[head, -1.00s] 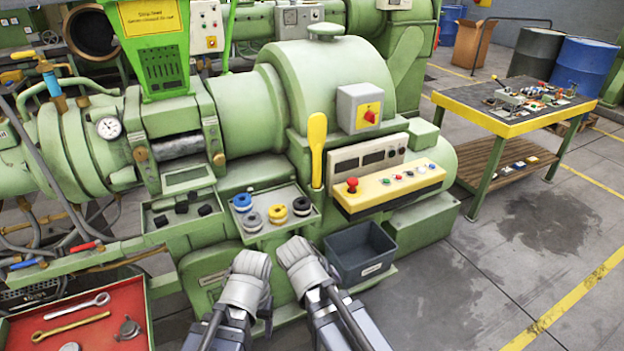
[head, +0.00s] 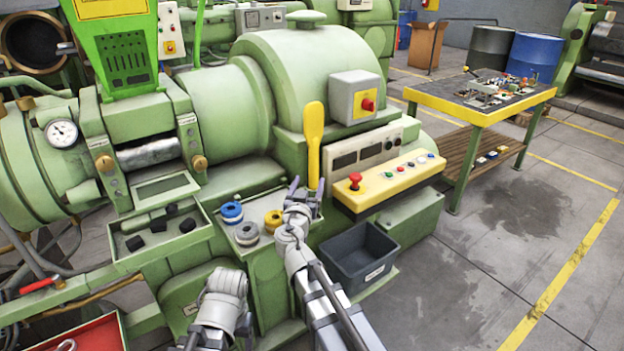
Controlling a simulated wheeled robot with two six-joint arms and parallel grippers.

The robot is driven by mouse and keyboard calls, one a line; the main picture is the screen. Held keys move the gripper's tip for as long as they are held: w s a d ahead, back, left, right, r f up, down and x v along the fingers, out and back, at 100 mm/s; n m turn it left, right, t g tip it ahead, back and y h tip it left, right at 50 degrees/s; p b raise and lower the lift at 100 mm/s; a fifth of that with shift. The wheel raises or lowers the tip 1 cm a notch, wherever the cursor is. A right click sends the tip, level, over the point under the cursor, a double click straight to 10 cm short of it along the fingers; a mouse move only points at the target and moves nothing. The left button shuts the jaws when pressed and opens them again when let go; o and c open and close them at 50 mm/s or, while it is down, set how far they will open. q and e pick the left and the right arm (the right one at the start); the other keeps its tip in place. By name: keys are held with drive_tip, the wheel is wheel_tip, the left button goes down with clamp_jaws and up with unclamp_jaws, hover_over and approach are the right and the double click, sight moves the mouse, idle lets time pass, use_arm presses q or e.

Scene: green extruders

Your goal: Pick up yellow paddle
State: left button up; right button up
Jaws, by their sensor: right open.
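The yellow paddle (head: 314,140) stands upright against the front of the green extruder, broad end up, left of the control panel. My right gripper (head: 306,187) is open just below the paddle, its fingers pointing up near the handle's lower end. I cannot tell whether a finger touches the handle. My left gripper (head: 222,285) is lower left, in front of the machine; its fingers are hidden from this view.
A tray (head: 226,243) with blue, grey and yellow rings lies left of my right gripper. A dark grey bin (head: 357,262) sits to its right. The yellow panel (head: 385,184) with a red stop button juts out right of the paddle. A yellow-edged workbench (head: 470,110) stands farther right.

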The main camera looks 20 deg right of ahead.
sight(313, 170)
drive_tip(key=shift+x, duration=3.65)
drive_tip(key=shift+r, duration=0.1)
drive_tip(key=shift+c, duration=0.3)
clamp_jaws()
